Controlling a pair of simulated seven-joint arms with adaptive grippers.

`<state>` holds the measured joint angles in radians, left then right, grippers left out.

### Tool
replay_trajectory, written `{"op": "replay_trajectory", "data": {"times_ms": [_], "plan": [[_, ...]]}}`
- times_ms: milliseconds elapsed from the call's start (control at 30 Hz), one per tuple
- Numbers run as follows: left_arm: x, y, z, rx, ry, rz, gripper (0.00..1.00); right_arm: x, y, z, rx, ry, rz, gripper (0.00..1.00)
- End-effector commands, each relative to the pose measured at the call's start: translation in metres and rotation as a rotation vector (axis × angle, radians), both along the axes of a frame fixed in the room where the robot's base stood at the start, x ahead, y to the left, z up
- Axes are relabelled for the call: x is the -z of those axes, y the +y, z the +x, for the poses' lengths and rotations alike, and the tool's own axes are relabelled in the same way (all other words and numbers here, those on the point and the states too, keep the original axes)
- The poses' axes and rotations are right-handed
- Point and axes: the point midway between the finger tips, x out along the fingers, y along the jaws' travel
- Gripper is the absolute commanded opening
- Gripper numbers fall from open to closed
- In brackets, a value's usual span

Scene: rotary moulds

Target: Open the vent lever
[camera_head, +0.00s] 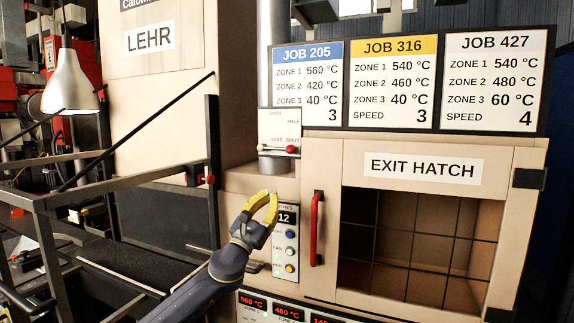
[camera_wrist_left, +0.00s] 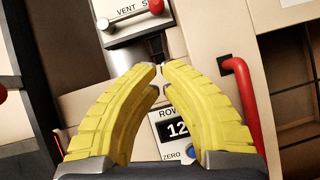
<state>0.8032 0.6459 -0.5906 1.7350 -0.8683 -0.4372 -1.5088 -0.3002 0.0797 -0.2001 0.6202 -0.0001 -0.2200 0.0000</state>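The vent lever's red knob (camera_head: 291,149) is at the SHUT end of a pale panel (camera_head: 279,124) marked OPEN, HALF and SHUT. In the left wrist view the red knob (camera_wrist_left: 156,6) is at the top edge, above a dark metal bar (camera_wrist_left: 138,33). My left gripper (camera_head: 270,197), with yellow fingers, is below the panel, in front of the button box, apart from the lever. In the left wrist view its fingertips (camera_wrist_left: 159,68) come almost together with nothing between them. My right gripper is not in view.
The button box (camera_head: 289,258) with a display reading 12 is just behind the gripper. A black railing (camera_head: 130,177) and a lamp (camera_head: 71,85) are at left.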

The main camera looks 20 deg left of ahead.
Motion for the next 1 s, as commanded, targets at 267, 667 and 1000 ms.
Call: {"op": "replay_trajectory", "data": {"times_ms": [267,667,1000], "plan": [[-0.003,-0.001,0.004,0.0,-0.001,-0.002,0.0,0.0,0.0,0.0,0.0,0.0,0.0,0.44],[-0.037,-0.012,0.053,0.0,-0.001,-0.004,0.0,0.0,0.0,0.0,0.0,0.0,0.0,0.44],[-0.072,-0.023,0.084,0.003,-0.002,-0.001,0.0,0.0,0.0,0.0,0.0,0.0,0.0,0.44]]}}
